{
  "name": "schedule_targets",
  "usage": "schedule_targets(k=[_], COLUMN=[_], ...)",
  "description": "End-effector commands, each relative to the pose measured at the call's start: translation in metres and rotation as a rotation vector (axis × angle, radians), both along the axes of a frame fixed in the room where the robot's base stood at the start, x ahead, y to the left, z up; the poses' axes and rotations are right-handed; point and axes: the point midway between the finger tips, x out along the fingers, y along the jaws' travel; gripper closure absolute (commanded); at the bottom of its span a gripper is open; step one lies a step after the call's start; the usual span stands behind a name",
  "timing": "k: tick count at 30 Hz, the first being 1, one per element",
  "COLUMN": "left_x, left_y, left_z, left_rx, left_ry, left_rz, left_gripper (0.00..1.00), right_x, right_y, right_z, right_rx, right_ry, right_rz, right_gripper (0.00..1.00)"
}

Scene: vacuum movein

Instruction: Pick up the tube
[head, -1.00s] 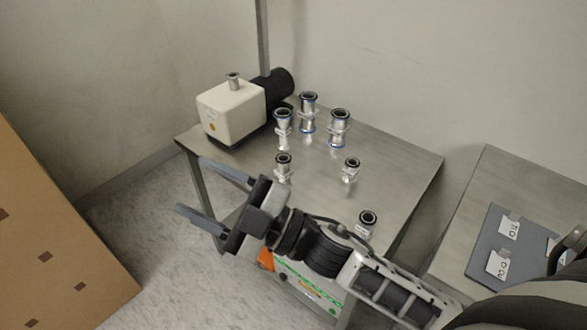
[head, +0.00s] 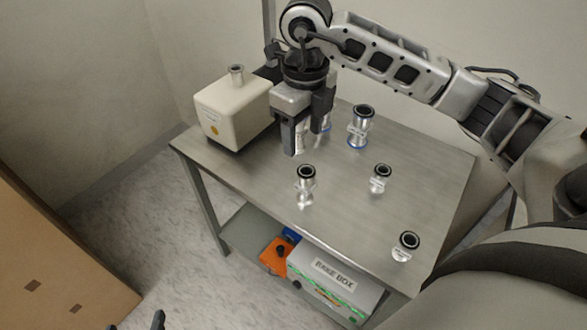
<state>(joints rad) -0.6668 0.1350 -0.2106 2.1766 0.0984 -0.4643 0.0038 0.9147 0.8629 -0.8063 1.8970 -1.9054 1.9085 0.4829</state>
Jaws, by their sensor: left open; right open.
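Several metal tubes with black-rimmed tops stand upright on the grey table. The back right tall tube (head: 361,128) has a blue ring and stands clear of my gripper. Shorter tubes stand at the front middle (head: 306,187), the middle right (head: 380,179) and the front right (head: 406,247). My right gripper (head: 305,138) points down at the back of the table, open. A tall tube (head: 301,139) shows between its fingers, mostly hidden, and part of another (head: 326,122) shows behind; I cannot tell whether the fingers touch either. My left gripper (head: 138,324) barely shows at the bottom edge, open.
A white pump box (head: 232,112) stands at the table's (head: 250,172) back left, near my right gripper. A bake box (head: 330,277) and an orange item (head: 276,255) sit on the lower shelf. A brown carton (head: 50,250) stands at the left. The table's front left is clear.

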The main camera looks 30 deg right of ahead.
Motion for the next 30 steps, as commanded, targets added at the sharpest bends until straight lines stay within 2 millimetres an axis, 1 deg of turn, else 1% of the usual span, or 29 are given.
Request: schedule_targets(k=[1, 4, 10, 14, 20, 25, 27, 30], left_x=[-0.004, -0.01, -0.015, -0.015, -0.012, -0.009, -0.008, -0.008], left_y=[0.0, -0.001, -0.001, -0.001, -0.001, -0.001, -0.001, -0.001], left_z=[-0.004, -0.009, -0.013, -0.013, -0.01, -0.006, -0.006, -0.006], left_rx=[-0.001, -0.002, -0.003, -0.004, -0.004, -0.001, -0.001, -0.001], left_ry=[0.012, 0.03, 0.043, 0.043, 0.037, 0.028, 0.025, 0.023], left_rz=[0.0, -0.001, -0.002, -0.002, -0.002, -0.002, -0.003, -0.002], left_gripper=[0.29, 0.29, 0.29, 0.29, 0.29, 0.29, 0.29, 0.29], right_x=[-0.002, -0.002, -0.002, -0.001, -0.001, -0.002, -0.002, -0.001], right_y=[-0.001, 0.0, 0.0, 0.0, -0.001, -0.008, -0.007, -0.007], right_z=[-0.011, -0.033, -0.074, -0.09, -0.103, -0.128, -0.138, -0.146], right_rx=[-0.002, 0.001, 0.002, 0.003, 0.003, 0.003, 0.004, 0.003], right_ry=[0.007, 0.008, 0.007, 0.004, 0.003, 0.006, 0.004, 0.003], right_rz=[-0.001, 0.0, 0.002, 0.001, 0.003, 0.002, 0.003, 0.002], right_gripper=[0.43, 0.43, 0.43, 0.43, 0.43, 0.43, 0.43, 0.43])
